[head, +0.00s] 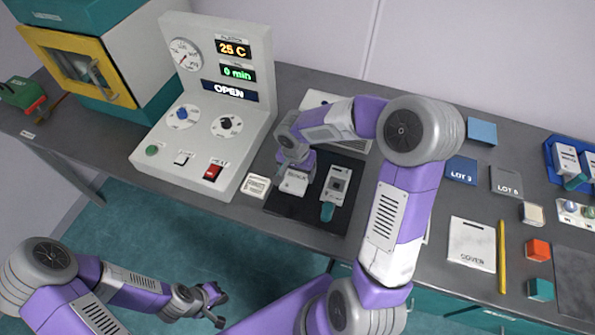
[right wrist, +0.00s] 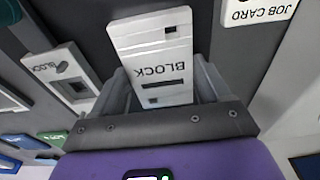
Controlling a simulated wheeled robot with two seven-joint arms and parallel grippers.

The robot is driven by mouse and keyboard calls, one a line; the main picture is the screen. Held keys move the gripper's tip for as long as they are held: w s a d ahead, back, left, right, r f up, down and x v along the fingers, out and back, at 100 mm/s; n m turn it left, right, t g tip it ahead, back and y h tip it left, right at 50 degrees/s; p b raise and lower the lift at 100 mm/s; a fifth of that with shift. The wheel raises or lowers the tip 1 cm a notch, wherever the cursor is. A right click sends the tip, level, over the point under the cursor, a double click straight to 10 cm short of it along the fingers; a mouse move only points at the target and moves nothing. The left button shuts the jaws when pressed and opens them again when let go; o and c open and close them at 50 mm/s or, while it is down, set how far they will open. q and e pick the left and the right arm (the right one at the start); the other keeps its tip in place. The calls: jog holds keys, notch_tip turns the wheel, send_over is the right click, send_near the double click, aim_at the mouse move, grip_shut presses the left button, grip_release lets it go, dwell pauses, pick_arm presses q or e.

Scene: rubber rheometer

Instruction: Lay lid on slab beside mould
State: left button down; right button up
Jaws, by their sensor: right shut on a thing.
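The lid (head: 293,183), a pale plate marked BLOCK, is in my right gripper (head: 294,165), over the left part of the dark slab (head: 308,213). In the right wrist view the lid (right wrist: 155,50) sits between both fingers of my right gripper (right wrist: 160,88). I cannot tell whether the lid touches the slab. The mould (head: 336,185), a pale block with a dark square recess and a teal handle, lies on the slab to the right, apart from the lid. It also shows in the right wrist view (right wrist: 68,85). My left gripper (head: 218,304) is open and empty, low over the floor.
The press panel (head: 215,110) reads 25 C, 0 min, OPEN and stands left of the slab. A small job card (head: 256,186) lies by the slab's left edge. A COVER sheet (head: 472,245) and a yellow stick (head: 502,257) lie on the bench to the right.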

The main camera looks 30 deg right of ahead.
aim_at(296, 179)
jog(key=shift+f, duration=0.15)
jog(key=o, duration=1.4)
jog(key=shift+r, duration=0.2)
jog(key=r, duration=0.4)
jog(key=r+p, duration=0.1)
jog(key=r, duration=0.3)
jog(key=s+a+r+p, duration=0.1)
jog(key=r, duration=0.3)
jog(key=shift+p, duration=0.35)
